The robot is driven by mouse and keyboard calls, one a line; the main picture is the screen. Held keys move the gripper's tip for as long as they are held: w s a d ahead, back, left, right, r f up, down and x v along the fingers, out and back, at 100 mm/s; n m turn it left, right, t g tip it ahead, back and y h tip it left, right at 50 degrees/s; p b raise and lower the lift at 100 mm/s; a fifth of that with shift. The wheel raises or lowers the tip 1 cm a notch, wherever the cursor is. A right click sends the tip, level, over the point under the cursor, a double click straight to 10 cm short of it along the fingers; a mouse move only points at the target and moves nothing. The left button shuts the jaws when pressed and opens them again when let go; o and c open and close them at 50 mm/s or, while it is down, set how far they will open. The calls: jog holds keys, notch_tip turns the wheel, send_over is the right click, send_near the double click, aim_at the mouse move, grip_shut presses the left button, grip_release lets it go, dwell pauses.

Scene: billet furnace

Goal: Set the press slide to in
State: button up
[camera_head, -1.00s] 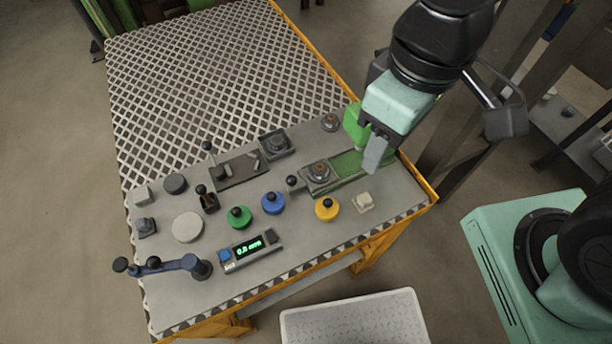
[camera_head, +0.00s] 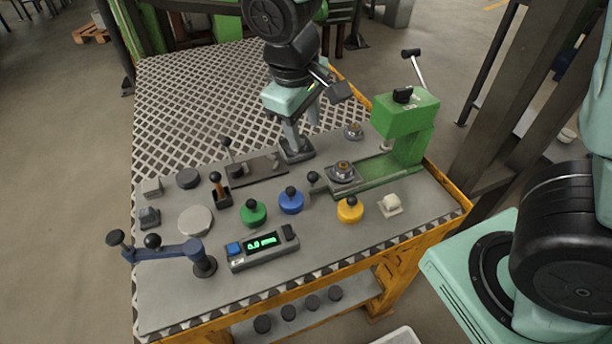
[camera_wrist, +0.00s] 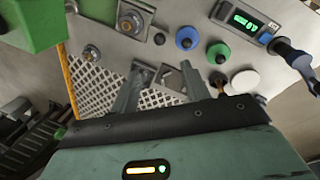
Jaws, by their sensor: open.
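The green press (camera_head: 405,120) stands at the right end of the bench, with a black-knobbed lever on its head. Its slide (camera_head: 342,173) is a grey carriage carrying a round metal die. The slide sits at the left end of the green track (camera_head: 385,170), clear of the press head, with its black knob (camera_head: 313,177) on the left side. My gripper (camera_head: 296,125) is open and empty, pointing down above a square grey fixture (camera_head: 297,151), behind and left of the slide. In the wrist view, the slide (camera_wrist: 132,18) and its knob (camera_wrist: 160,38) lie beyond my fingers (camera_wrist: 160,92).
Green (camera_head: 252,212), blue (camera_head: 291,201) and yellow (camera_head: 349,210) knobs stand along the front. A green-lit display (camera_head: 262,246) and a blue crank (camera_head: 165,250) lie front left. An upright lever (camera_head: 220,190) stands left. A loose round die (camera_head: 353,131) lies behind the slide.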

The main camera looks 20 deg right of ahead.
aim_at(312, 173)
jog(key=f, duration=0.4)
jog(key=w+d+f, duration=0.1)
jog(key=f, duration=0.4)
jog(key=d+f+b, duration=0.1)
jog(key=f, duration=0.4)
jog(key=shift+w+d+f, duration=0.2)
jog(key=shift+w, duration=0.1)
